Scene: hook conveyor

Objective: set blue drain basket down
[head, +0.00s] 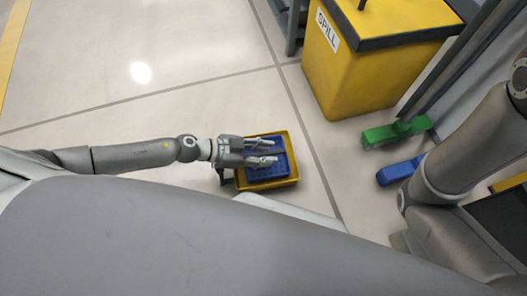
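The blue drain basket (284,171) sits within the outline of a yellow tray (292,183) low on the floor, left of centre. Whether it rests on the tray's bottom cannot be told from above. My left gripper (268,152) reaches in from the left over the basket. Its two fingers are apart, with blue showing between them, and nothing is seen clamped there. The gripper hides the basket's left part. My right arm is at the right edge; its gripper is out of view.
A yellow spill bin (350,75) with a dark lid stands at the top right. A green brush head (396,133) and a blue brush head (400,171) are on the floor at right. Tiled floor (130,100) is clear on the left.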

